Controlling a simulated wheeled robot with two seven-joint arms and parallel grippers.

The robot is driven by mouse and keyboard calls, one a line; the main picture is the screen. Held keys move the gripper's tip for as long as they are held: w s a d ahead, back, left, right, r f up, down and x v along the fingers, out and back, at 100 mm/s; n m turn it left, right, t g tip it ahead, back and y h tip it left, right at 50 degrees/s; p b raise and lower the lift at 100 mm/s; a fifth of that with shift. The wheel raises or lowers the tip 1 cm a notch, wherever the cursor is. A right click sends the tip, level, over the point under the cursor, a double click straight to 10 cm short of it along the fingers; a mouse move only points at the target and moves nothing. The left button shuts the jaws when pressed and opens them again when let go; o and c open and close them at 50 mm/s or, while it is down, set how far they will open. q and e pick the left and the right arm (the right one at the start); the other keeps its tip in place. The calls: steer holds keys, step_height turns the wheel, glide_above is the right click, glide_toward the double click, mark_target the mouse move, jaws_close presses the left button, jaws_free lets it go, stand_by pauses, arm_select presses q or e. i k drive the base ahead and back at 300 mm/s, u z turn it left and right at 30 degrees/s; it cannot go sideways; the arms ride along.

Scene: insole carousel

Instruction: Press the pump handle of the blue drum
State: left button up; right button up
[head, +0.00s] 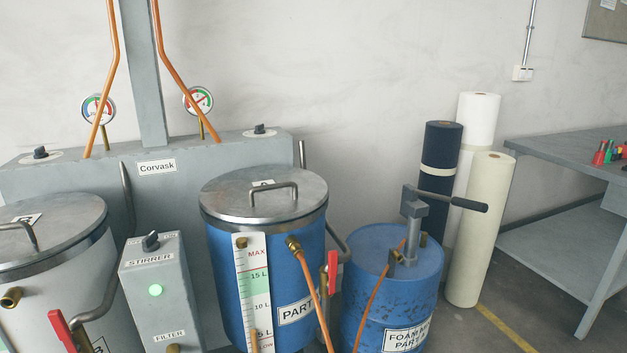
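The blue drum (365,262) stands upright at the right of the machine, its side scuffed and bearing a white label that is partly cut off by the lower edge of the view. A grey pump post (411,232) rises from its lid. The pump handle (465,203) is a lever at the top of the post, pointing right, with a dark grip at its end, close to level. An orange hose runs from the pump down the drum's front. Neither of my grippers shows in the head view.
A blue tank (226,258) with a metal lid stands just left of the drum. A stirrer box (150,300) with a green light is further left. Rolls of material (483,235) stand close behind the handle. A grey table (560,150) is at the right, with floor between.

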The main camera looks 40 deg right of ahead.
mark_target(464, 202)
steer(key=z, duration=1.9)
steer(key=k, duration=0.7)
steer(key=u, duration=0.45)
steer(key=i, duration=1.35)
steer(key=u, duration=0.25)
